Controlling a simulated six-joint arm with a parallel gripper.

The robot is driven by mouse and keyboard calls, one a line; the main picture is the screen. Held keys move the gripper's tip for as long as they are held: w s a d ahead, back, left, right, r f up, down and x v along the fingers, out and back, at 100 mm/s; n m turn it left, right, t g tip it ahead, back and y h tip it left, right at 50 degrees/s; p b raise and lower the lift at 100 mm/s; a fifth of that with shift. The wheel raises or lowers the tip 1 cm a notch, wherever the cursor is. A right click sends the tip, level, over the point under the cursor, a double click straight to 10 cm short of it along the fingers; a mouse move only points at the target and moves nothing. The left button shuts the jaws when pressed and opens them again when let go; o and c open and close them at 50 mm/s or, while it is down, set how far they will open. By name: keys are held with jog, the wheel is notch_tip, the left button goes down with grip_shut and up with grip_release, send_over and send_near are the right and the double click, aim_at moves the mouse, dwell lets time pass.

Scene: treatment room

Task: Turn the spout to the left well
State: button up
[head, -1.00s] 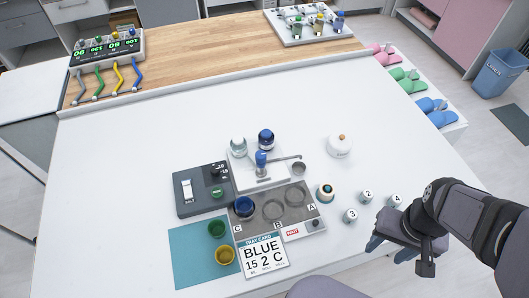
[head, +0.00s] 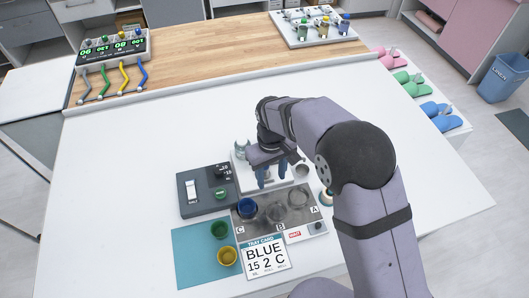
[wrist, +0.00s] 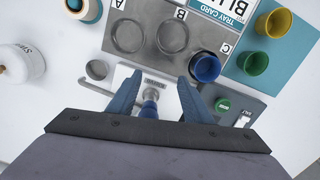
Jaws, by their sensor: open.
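The spout (wrist: 100,90) is a thin metal tube on a white stand (wrist: 122,73). In the wrist view it runs from under a blue knob (wrist: 150,108) toward a small metal well (wrist: 97,69). That well also shows in the head view (head: 302,168), on the stand's right. My gripper (wrist: 157,88) is open, with one blue finger on each side of the knob. It also shows in the head view (head: 272,182), low over the stand, hiding the knob and most of the spout. I cannot tell whether the fingers touch the knob. No left well is clearly visible.
A grey plate (head: 310,220) marked A, B, C stands in front, with a blue cup (head: 247,207) at C. A dark control box (head: 190,208) is to the left. Green (head: 220,230) and yellow (head: 227,256) cups stand on a teal mat (head: 190,245). A white jar (wrist: 35,62) stands nearby.

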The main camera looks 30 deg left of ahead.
jog(key=w+a+r+n, duration=0.1)
jog(key=r, duration=0.2)
jog(key=w+a+r+n, duration=0.2)
jog(key=r, duration=0.2)
jog(key=w+a+r+n, duration=0.1)
jog(key=a+r, duration=0.1)
jog(key=r, duration=0.1)
jog(key=shift+w+r+n+t+y, duration=0.15)
jog(key=shift+w+n+t+y, duration=0.05)
jog(key=shift+n+t+y, duration=0.1)
jog(key=shift+s+d+n, duration=0.1)
jog(key=shift+d+n, duration=0.15)
jog(key=shift+n, duration=0.25)
jog(key=shift+f+p, duration=1.3)
jog(key=shift+f, duration=2.35)
grip_shut()
